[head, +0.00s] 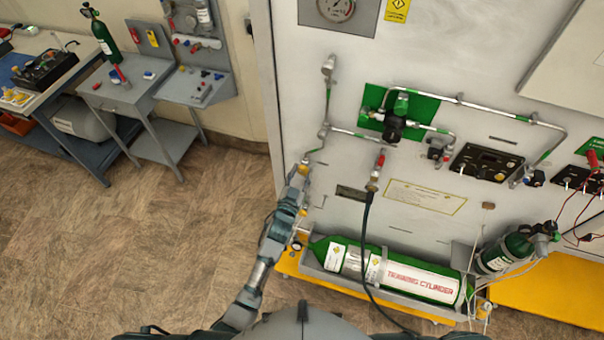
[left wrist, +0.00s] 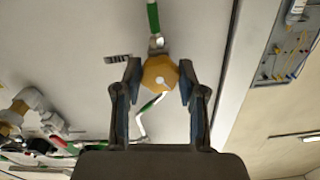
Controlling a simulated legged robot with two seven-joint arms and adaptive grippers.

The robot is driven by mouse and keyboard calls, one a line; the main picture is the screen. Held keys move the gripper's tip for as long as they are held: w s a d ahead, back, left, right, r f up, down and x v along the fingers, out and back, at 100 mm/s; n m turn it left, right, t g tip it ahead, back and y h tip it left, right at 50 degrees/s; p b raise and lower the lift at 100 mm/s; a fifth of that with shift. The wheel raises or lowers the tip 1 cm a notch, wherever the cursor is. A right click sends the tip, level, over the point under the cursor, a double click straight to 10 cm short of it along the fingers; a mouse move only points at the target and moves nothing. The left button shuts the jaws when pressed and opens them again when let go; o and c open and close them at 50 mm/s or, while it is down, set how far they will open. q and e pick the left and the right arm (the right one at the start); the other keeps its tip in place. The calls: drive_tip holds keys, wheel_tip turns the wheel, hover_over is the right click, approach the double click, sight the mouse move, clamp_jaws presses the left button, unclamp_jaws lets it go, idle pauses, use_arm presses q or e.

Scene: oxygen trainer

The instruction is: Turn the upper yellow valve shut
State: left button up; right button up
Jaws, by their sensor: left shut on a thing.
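The upper yellow valve (left wrist: 160,75) is a round, lobed knob on a thin pipe with green bands, on the white panel. In the left wrist view it sits between the two fingertips of my left gripper (left wrist: 160,84), one on each side. The gripper is shut on it. In the head view my left gripper (head: 299,173) reaches up to the panel's left edge, and the knob is mostly hidden there. Which way the knob is turned I cannot tell. My right gripper is not in view.
A green training cylinder (head: 410,277) lies in a rack below, right of my left arm. A black hose (head: 364,235) hangs from a red-handled valve (head: 379,162). A gauge (head: 335,8) is above. Grey benches (head: 125,92) stand at the left, with open floor between.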

use_arm(q)
drive_tip(key=shift+r, duration=0.1)
idle(0.4)
drive_tip(key=o, duration=1.1)
drive_tip(key=shift+d, duration=0.1)
drive_tip(key=shift+o, duration=0.2)
drive_tip(key=v, duration=1.2)
drive_tip(key=shift+w, duration=0.1)
